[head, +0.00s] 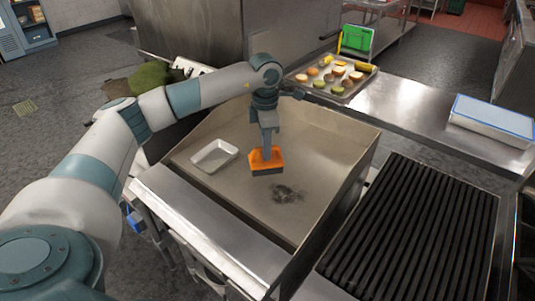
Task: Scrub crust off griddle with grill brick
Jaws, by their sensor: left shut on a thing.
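The griddle (325,155) is a flat steel plate with raised side and back walls. A dark patch of crust (286,193) lies on its surface toward the front. My left gripper (267,150) points down over the griddle, shut on the grill brick (267,161), which has an orange top and a dark underside. The brick is just behind and left of the crust in the picture. I cannot tell whether its underside touches the plate. The gripper's fingertips are partly hidden by the brick's orange part. My right gripper is not in view.
A small white tray (214,156) sits on the griddle's left part. A ribbed black grill (410,228) stands to the right. Behind are a steel counter (405,105), a tray of food (352,88) and a white-and-blue box (492,120). The griddle's right half is clear.

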